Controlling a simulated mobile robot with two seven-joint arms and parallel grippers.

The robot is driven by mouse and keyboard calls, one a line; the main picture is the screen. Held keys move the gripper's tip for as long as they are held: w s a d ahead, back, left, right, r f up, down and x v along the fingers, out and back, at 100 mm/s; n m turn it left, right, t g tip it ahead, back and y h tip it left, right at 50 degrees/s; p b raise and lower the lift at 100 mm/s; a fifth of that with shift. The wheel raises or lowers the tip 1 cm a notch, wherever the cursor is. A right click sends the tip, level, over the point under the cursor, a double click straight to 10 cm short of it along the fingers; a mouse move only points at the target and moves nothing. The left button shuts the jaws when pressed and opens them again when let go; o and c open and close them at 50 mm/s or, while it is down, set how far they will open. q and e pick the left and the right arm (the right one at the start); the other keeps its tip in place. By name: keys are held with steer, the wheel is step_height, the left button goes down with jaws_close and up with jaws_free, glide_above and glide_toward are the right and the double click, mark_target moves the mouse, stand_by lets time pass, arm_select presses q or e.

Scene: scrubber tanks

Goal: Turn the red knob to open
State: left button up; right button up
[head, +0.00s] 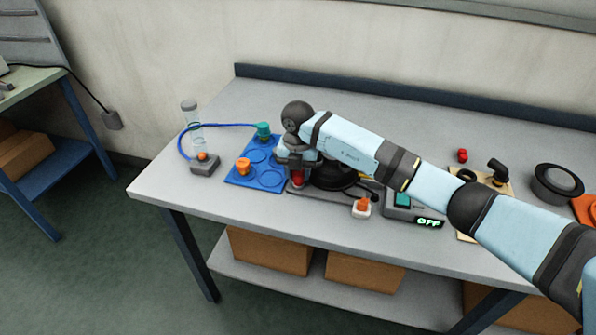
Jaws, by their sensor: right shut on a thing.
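The red knob (298,182) sits low on a grey base at the middle of the table, just right of the blue tray. My right gripper (297,168) reaches in from the right, points down and is shut on the red knob from above. The gripper hides the knob's top, so I cannot tell how far it is turned. A display box (429,222) right of the knob reads "OFF". My left gripper is not in view.
The blue tray (234,178) holds an orange and a teal piece. A clear cylinder (192,125) with a blue hose stands at left. A black round thing (336,177) lies behind my arm. An orange switch (362,205) is near the front edge.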

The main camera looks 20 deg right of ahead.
steer(key=n+b, duration=0.1)
steer(key=n, duration=0.4)
steer(key=shift+d+b, duration=0.15)
steer(key=shift+b, duration=0.2)
steer(key=shift+n+b, duration=0.3)
steer(key=shift+n, duration=0.6)
steer(key=shift+n+b, duration=0.5)
steer(key=shift+n, duration=1.4)
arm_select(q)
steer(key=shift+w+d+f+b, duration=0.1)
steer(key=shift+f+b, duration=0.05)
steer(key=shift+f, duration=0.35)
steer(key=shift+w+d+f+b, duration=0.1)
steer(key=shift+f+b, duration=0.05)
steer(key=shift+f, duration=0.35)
arm_select(e)
steer(key=shift+r, duration=0.1)
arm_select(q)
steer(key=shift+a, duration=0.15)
arm_select(e)
steer(key=shift+n, duration=0.4)
steer(key=o, duration=0.7)
steer(key=shift+c, duration=0.2)
